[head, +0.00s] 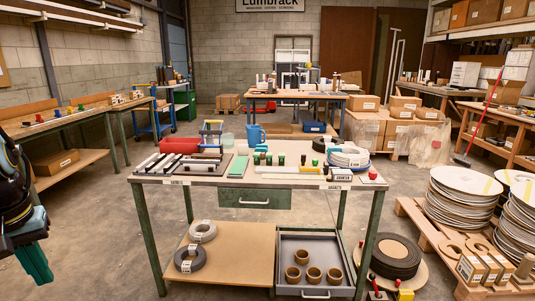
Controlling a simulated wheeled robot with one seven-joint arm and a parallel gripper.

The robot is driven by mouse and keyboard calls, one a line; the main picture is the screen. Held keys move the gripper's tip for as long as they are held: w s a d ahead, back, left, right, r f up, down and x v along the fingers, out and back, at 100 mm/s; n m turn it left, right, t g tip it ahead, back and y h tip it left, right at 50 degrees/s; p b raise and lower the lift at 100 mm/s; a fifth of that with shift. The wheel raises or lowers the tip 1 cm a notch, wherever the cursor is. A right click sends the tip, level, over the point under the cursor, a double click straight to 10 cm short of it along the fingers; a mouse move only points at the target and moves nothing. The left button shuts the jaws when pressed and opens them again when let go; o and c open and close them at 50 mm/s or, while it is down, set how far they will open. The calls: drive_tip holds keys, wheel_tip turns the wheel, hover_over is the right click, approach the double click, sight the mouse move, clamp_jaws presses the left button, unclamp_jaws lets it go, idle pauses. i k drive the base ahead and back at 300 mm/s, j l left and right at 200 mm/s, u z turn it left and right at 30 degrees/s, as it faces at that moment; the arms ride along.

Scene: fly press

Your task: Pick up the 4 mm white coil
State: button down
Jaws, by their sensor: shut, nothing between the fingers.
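A pale grey-white coil (203,231) lies flat on the left of the workbench's lower shelf, with a small label on it. A dark grey coil (190,260) lies just in front of it, also labelled. A stack of white and blue coils (349,157) sits at the right of the bench top. The labels are too small to read, so I cannot tell which coil is 4 mm. My gripper (37,264) hangs at the far left edge, teal fingers pointing down, shut and empty, well apart from the coils.
The green-legged workbench (229,181) holds bars, bottles and a blue jug (255,135). Its lower shelf (233,262) also bears a grey tray (316,246) with several brown rings. Reels on a pallet (425,222) stand right. Floor between my gripper and the bench is clear.

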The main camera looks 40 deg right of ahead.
sight(351, 156)
drive_tip(key=l+u, duration=0.1)
drive_tip(key=l, duration=0.5)
drive_tip(key=k+l, duration=0.1)
drive_tip(key=l, duration=0.45)
drive_tip(key=l+u, duration=0.15)
drive_tip(key=l, duration=0.45)
drive_tip(key=k+l, duration=0.15)
drive_tip(key=l, duration=0.4)
drive_tip(key=l+u, duration=0.15)
drive_tip(key=l, duration=0.45)
drive_tip(key=k+l, duration=0.15)
drive_tip(key=l, duration=0.4)
drive_tip(key=k+l+u, duration=0.15)
drive_tip(key=l, duration=0.4)
drive_tip(key=k+l, duration=0.15)
drive_tip(key=l, duration=0.4)
drive_tip(key=i+u, duration=0.05)
